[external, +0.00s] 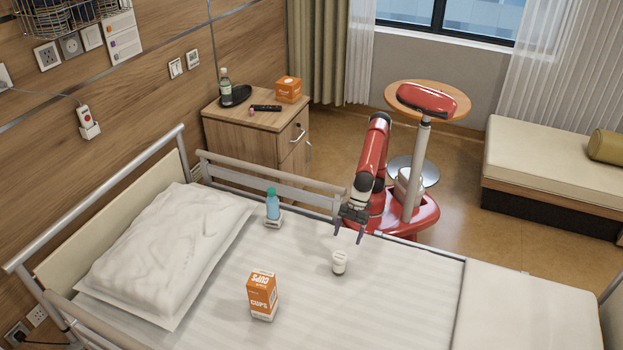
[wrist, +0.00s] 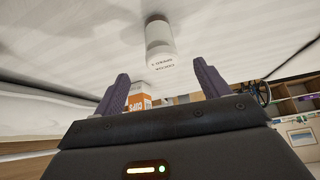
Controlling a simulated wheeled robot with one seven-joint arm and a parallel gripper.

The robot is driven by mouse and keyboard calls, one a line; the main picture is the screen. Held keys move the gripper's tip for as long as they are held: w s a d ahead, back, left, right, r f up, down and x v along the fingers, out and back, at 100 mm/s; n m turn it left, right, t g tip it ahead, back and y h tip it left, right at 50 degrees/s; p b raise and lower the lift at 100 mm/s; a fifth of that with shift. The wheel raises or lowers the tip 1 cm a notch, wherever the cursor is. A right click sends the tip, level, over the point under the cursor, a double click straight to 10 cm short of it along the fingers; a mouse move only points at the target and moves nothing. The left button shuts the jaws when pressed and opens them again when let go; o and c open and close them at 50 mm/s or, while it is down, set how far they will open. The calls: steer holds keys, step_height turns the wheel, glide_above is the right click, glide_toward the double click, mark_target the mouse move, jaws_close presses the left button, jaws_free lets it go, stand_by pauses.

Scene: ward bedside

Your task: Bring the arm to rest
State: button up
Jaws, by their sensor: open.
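My gripper (external: 348,235) is open and empty above the far edge of the bed (external: 400,290), its fingers pointing down. In the wrist view its two dark fingers (wrist: 160,90) stand apart with nothing between them. A small white bottle (external: 339,263) stands upright on the bed just in front of and below the gripper, apart from it. It also shows in the wrist view (wrist: 161,45), beyond the fingertips. My red arm reaches from my base beside the bed.
An orange and white cups box (external: 262,296) stands on the bed. A blue bottle (external: 272,205) stands on a small stand near the pillow (external: 165,245). The bed rail (external: 270,178) runs along the far side. A bedside cabinet (external: 245,135) holds several items. Floor right of my base is clear.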

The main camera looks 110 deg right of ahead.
stand_by(0.4)
steer(key=w+d+r+m+t+h+p, duration=0.1)
steer(key=d+r, duration=0.2)
steer(key=d, duration=0.9)
steer(key=w+d+r+t+h, duration=0.1)
steer(key=d+r, duration=0.2)
steer(key=d, duration=0.9)
steer(key=s+d+m+h+p, duration=0.15)
steer(key=s+d, duration=0.35)
steer(key=d, duration=0.5)
steer(key=s+d+f+m+g+p, duration=0.1)
steer(key=s+d+f+m+p, duration=0.2)
steer(key=s, duration=0.6)
steer(key=shift+s+d+f+m+g+h, duration=0.35)
steer(key=shift+d+f+m, duration=0.35)
steer(key=shift+m, duration=0.45)
